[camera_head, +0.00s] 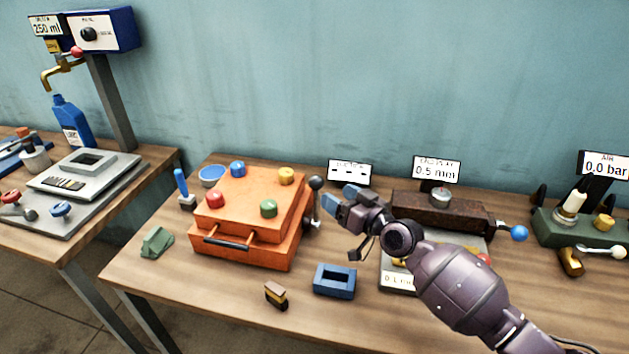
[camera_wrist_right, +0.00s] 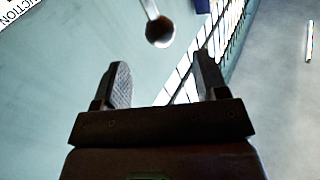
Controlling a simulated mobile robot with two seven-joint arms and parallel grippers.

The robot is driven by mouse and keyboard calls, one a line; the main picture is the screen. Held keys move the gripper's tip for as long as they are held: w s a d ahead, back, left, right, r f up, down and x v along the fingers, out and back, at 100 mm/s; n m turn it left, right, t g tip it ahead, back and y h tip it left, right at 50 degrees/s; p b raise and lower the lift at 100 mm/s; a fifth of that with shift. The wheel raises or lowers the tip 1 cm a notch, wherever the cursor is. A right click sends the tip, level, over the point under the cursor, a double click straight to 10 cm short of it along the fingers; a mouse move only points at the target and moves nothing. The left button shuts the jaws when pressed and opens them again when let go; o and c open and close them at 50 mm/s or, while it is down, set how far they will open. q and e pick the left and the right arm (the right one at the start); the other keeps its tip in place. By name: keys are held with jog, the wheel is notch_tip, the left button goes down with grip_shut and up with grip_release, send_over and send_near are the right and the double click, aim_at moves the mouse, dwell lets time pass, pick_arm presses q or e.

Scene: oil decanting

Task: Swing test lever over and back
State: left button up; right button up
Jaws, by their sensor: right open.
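A lever with a dark ball knob (camera_head: 316,184) stands upright at the right side of the orange box (camera_head: 245,222). The box has red, blue, yellow and green knobs on its top. My right gripper (camera_head: 340,199) is open and empty, just right of the lever. In the right wrist view the ball knob (camera_wrist_right: 160,31) hangs beyond my open fingers (camera_wrist_right: 160,85), roughly in line with the gap between them and apart from both. My left gripper is not in view.
A blue block with a slot (camera_head: 335,281) and a small yellow-dark block (camera_head: 276,295) lie in front. A brown device with a blue-ball lever (camera_head: 519,233) stands to the right. A display plate (camera_head: 350,173) stands behind my gripper. The front left of the table is mostly clear.

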aim_at(320, 188)
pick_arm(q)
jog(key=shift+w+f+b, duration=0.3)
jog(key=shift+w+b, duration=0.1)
pick_arm(e)
jog(key=x, duration=0.8)
jog(key=shift+a, duration=0.1)
jog(key=c, duration=0.7)
grip_shut()
jog(key=shift+s+a+f+n+b, duration=0.1)
jog(key=shift+s+f+n+b, duration=0.15)
jog(key=shift+b, duration=0.2)
pick_arm(q)
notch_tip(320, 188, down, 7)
jog(key=b, duration=0.5)
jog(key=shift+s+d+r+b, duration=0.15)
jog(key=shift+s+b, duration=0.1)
jog(key=shift+b, duration=0.15)
pick_arm(e)
jog(key=s+a+f+n+t+y, duration=0.1)
jog(key=s+a+f+n+y, duration=0.1)
jog(key=s+n, duration=0.4)
jog(key=shift+s+a+n+t+y, duration=0.15)
jog(key=shift+s+n+t+y, duration=0.35)
jog(key=shift+y, duration=0.4)
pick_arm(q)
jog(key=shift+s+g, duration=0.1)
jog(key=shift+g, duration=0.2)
pick_arm(e)
jog(key=shift+s+f, duration=0.1)
